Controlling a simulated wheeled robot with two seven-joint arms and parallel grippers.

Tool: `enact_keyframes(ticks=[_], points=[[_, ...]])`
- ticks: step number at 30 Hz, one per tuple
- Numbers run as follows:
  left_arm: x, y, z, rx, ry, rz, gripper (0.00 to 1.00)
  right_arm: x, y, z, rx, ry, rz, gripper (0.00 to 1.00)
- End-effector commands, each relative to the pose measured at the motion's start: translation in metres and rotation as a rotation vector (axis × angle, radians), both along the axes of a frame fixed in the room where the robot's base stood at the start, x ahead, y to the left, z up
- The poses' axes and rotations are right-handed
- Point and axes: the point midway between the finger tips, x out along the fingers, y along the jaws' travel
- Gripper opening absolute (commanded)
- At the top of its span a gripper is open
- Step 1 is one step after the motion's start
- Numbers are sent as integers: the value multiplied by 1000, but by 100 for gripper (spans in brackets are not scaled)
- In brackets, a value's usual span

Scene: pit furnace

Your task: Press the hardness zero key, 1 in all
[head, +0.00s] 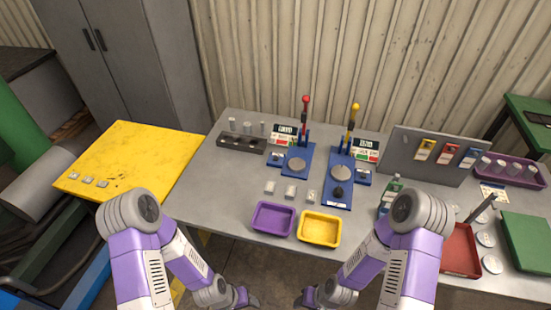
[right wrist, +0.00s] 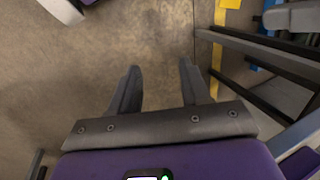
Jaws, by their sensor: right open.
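Two blue bench presses stand on the grey table: a red-levered one (head: 299,160) and a yellow-levered one (head: 341,180). Beside each is a display box with small coloured keys: a left box (head: 285,131) and a right box (head: 366,148). The key labels are too small to read, so I cannot tell which is the hardness zero key. My left gripper (head: 244,300) and right gripper (head: 308,298) are low in front of the table, away from both boxes. In the right wrist view my right gripper (right wrist: 157,85) is open and empty over the floor.
A purple tray (head: 273,219) and a yellow tray (head: 319,230) sit at the table's front edge. Small blocks lie behind them. A yellow table (head: 135,150) is at left.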

Motion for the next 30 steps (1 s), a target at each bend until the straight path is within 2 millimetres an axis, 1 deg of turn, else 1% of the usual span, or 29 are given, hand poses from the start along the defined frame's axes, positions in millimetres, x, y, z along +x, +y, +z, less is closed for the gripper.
enact_keyframes(ticks=[1,6,9,30], points=[[0,0,0,0,0,0,58,0,0,0,0,0,0,38],[0,0,0,0,0,0,58,0,0,0,0,0,0,12],[0,0,0,0,0,0,58,0,0,0,0,0,0,0],[0,0,0,0,0,0,58,0,0,0,0,0,0,0]])
